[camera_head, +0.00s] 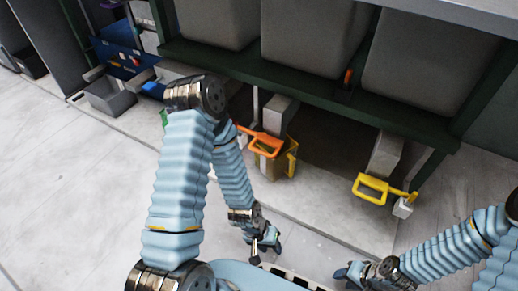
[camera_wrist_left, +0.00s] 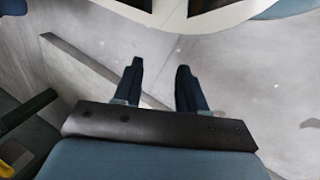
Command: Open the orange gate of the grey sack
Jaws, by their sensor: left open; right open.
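The orange gate handle (camera_head: 260,142) is in the head view, below the row of grey sacks. It is a loop on a pale chute under the frame. Several grey sacks show; the middle one (camera_head: 310,35) hangs above and to the right of the handle. My left gripper (camera_head: 265,246) is low, in front of and apart from the handle, open and empty. Its two dark fingers stand apart over bare floor in the left wrist view (camera_wrist_left: 159,85). My right gripper (camera_head: 350,272) is open near the bottom edge, away from the handle.
A yellow handle (camera_head: 378,187) sits on another chute to the right. A yellow bracket-like part (camera_head: 290,157) is beside the orange handle. A dark green frame (camera_head: 320,108) runs under the sacks. Grey bins (camera_head: 108,97) stand at left. The pale floor (camera_head: 80,200) is clear.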

